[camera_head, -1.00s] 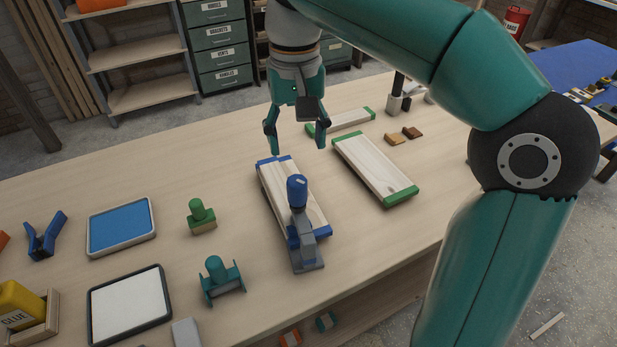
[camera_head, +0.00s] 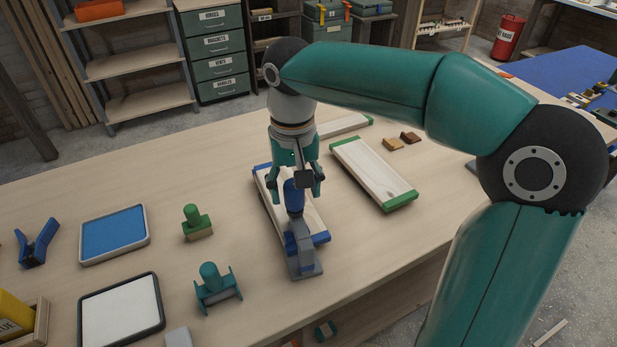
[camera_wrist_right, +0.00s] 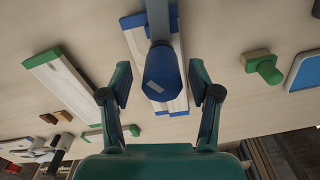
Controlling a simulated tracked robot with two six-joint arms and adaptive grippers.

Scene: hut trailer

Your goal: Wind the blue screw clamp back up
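The blue screw clamp (camera_head: 302,244) stands at the near end of a pair of pale boards with blue ends (camera_head: 268,200). Its blue handle (camera_head: 294,196) points up, and its grey foot rests on the table. In the right wrist view the round handle top (camera_wrist_right: 163,72) has a small pale mark. My right gripper (camera_head: 298,186) is open and points down over the handle. In the right wrist view its two fingers (camera_wrist_right: 162,90) are on either side of the handle, with gaps on both sides. My left gripper is not in view.
Green-ended boards (camera_head: 372,172) lie to the right, with small brown blocks (camera_head: 401,140) beyond. To the left are a green-handled stamp (camera_head: 196,222), a teal clamp-like piece (camera_head: 216,286), a blue tray (camera_head: 114,232) and a white tray (camera_head: 122,312).

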